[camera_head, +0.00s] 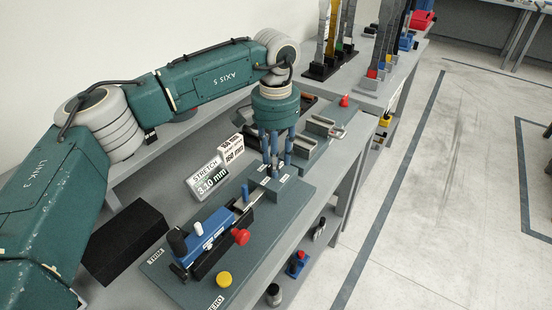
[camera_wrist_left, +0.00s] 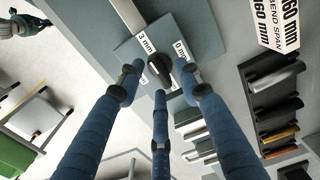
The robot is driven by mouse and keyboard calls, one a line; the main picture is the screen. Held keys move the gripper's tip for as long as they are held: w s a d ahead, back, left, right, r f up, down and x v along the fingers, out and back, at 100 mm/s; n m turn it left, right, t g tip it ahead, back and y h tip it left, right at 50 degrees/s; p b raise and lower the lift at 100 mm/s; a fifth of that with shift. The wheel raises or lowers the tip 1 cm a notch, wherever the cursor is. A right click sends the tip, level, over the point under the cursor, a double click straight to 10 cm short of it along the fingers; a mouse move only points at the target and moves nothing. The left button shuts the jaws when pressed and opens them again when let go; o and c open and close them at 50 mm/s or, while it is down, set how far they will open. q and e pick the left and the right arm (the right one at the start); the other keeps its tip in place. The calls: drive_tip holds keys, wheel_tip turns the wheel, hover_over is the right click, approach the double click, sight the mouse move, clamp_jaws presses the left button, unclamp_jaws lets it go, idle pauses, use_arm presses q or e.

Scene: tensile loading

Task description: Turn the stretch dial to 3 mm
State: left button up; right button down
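The stretch dial (camera_wrist_left: 160,70) is a dark knob on a grey-green block, seen in the left wrist view. A "3 mm" label (camera_wrist_left: 147,44) lies up-left of it and a "0 mm" label (camera_wrist_left: 181,50) up-right. My left gripper (camera_head: 275,165) points down over the block (camera_head: 289,194) in the head view, hiding the dial. In the left wrist view its blue fingers (camera_wrist_left: 160,78) stand around the dial, with small gaps seeming to show beside the knob. The stretch display (camera_head: 208,182) reads 3.10 mm. My right gripper is out of view.
The test rig has a blue carriage (camera_head: 209,230), a red knob (camera_head: 240,236) and a yellow button (camera_head: 224,279). A black box (camera_head: 125,238) lies left of it. A bend span sign (camera_head: 232,150) stands behind the display. Clear floor lies to the right.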

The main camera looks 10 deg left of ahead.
use_arm(q)
wheel_tip(320, 180, up, 12)
idle(0.6)
drive_tip(key=shift+f, duration=0.1)
